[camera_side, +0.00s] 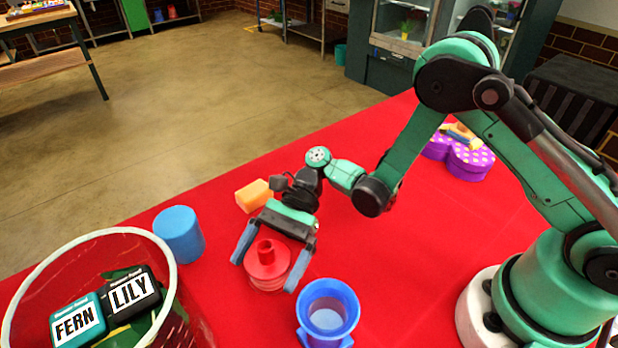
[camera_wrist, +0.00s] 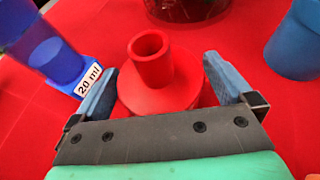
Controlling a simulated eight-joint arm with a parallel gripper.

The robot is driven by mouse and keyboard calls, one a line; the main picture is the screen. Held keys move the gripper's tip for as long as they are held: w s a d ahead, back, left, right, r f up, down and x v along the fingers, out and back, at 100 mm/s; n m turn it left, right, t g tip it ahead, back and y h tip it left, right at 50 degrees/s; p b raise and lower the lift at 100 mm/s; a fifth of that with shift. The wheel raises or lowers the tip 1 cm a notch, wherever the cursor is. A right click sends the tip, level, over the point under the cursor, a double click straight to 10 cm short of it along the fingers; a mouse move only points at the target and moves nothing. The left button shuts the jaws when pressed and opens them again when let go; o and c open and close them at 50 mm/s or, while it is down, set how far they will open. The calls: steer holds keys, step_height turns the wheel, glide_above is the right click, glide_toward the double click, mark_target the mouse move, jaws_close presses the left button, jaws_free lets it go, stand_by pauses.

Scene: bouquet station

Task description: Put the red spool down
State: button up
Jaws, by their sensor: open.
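The red spool (camera_side: 267,262) stands upright on the red table, its narrow neck pointing up. My gripper (camera_side: 268,268) is open, with one blue finger on each side of the spool. In the wrist view the spool (camera_wrist: 155,75) sits between the two fingertips (camera_wrist: 160,88), with a gap visible at the right finger. Whether the left finger touches it I cannot tell. The spool's lower part is partly hidden by the gripper in the wrist view.
A blue cup-like vessel (camera_side: 328,312), labelled 20 ml in the wrist view, stands close to the spool. A blue cylinder (camera_side: 179,234), an orange block (camera_side: 253,195) and a clear bin (camera_side: 168,290) holding FERN and LILY packs are nearby. A purple box (camera_side: 470,165) lies farther back.

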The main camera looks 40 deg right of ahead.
steer(key=v, duration=0.6)
steer(key=shift+w+d+r, duration=0.15)
steer(key=shift+d+r, duration=0.05)
steer(key=shift+d, duration=0.15)
steer(key=shift+w+d+r, duration=0.15)
steer(key=shift+d+r, duration=0.1)
steer(key=s+d+r+n+t+h, duration=0.4)
steer(key=d+r+n+t+h, duration=0.5)
steer(key=d+n+t+h, duration=0.3)
steer(key=shift+d+r+n+t+h, duration=0.3)
steer(key=shift+d+n, duration=0.3)
steer(key=shift+n, duration=0.1)
